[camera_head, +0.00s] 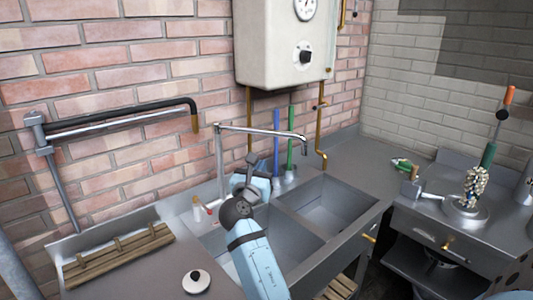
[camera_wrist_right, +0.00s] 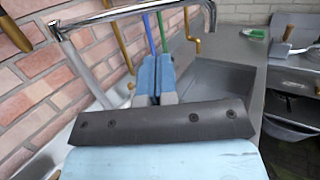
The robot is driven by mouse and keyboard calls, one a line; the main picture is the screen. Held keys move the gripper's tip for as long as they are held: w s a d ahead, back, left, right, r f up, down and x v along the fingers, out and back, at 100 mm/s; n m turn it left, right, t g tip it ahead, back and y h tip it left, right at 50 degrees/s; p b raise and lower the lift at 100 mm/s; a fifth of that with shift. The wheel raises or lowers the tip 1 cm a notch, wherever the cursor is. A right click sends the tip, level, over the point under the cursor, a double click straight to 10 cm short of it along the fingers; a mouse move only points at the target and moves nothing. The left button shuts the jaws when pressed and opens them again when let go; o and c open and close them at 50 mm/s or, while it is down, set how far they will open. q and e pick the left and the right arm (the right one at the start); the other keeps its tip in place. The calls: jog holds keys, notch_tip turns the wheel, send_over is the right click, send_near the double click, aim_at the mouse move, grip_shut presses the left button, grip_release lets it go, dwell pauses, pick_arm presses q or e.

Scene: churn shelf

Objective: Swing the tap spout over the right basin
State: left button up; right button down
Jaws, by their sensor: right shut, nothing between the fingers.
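The chrome tap spout (camera_head: 262,131) runs from its upright post (camera_head: 219,165) to the right, its bent tip high near the back of the right basin (camera_head: 335,205). In the right wrist view the spout (camera_wrist_right: 130,11) crosses the upper left, with its tip near the top middle. My right gripper (camera_head: 252,166) is below the spout and right of the post, partly hidden by my own wrist. The right wrist view shows its light blue fingers (camera_wrist_right: 155,74) shut and empty. The left basin (camera_head: 285,238) is partly hidden behind my right arm. My left gripper is out of view.
A white boiler (camera_head: 284,45) hangs above the sink. Blue (camera_head: 276,157) and green (camera_head: 290,138) upright rods stand behind the gripper. A small bottle (camera_head: 197,207) stands left of my wrist. A slatted wooden rack (camera_head: 118,255) is at the left. The right counter (camera_head: 375,160) is mostly clear.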

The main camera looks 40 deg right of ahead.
aim_at(276, 135)
jog(key=p+x, duration=0.1)
jog(key=x, duration=1.2)
jog(key=shift+w, duration=0.15)
jog(key=shift+d+r, duration=0.1)
jog(key=shift+d+r+p, duration=0.15)
jog(key=shift+d+p, duration=0.05)
jog(key=shift+p, duration=0.25)
jog(key=w+d+n+t+y+p, duration=0.6)
jog(key=w+d+t+y+p, duration=0.1)
jog(key=d+y, duration=0.1)
jog(key=shift+d+t, duration=0.3)
jog(key=shift+d, duration=0.1)
jog(key=shift+r, duration=0.2)
